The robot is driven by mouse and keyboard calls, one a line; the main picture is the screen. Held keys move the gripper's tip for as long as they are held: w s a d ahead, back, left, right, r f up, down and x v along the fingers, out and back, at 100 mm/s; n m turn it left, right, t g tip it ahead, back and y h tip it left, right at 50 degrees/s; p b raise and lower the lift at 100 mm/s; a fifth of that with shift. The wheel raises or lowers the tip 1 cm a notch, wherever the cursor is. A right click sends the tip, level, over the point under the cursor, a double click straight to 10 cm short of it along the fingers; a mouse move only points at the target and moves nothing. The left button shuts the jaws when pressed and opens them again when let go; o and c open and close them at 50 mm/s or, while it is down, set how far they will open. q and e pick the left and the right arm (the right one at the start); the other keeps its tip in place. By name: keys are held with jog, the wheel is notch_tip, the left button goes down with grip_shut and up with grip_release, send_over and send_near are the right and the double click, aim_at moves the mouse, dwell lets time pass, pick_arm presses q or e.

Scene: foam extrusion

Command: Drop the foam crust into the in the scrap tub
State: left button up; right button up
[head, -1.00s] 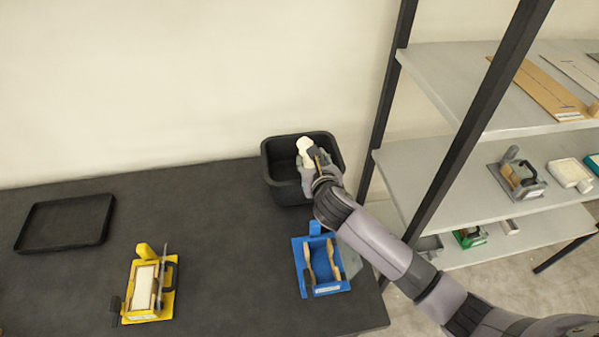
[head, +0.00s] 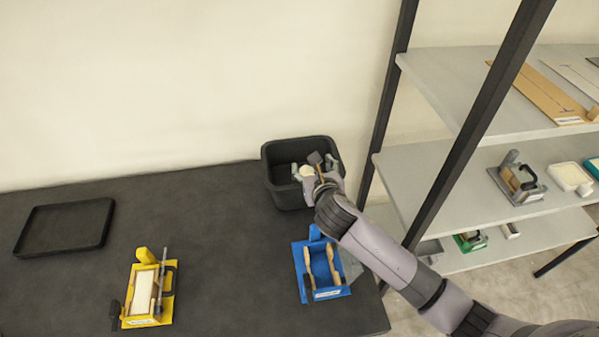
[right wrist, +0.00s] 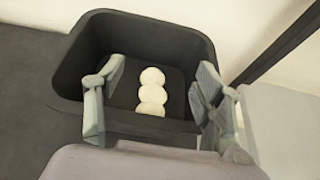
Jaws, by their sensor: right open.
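The foam crust (head: 307,171) is a small off-white lumpy piece, seen at the black scrap tub (head: 281,158) at the back of the table. In the right wrist view the crust (right wrist: 151,92) looks like several rounded lobes in a row, against the tub's dark inside (right wrist: 140,35). My right gripper (head: 312,166) is over the tub. Its fingers (right wrist: 160,70) are spread on either side of the crust, with gaps between. I cannot tell whether the crust rests on the tub floor or is still falling. My left gripper is not in view.
A blue fixture (head: 321,270) with wooden-handled tools stands in front of the tub. A yellow fixture (head: 148,294) and a flat black tray (head: 64,228) are at left. A shelf rack's dark post (head: 386,100) stands close right of the tub. The middle table is clear.

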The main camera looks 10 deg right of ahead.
jog(key=v, duration=1)
jog(key=shift+s, duration=0.35)
jog(key=shift+r, duration=0.1)
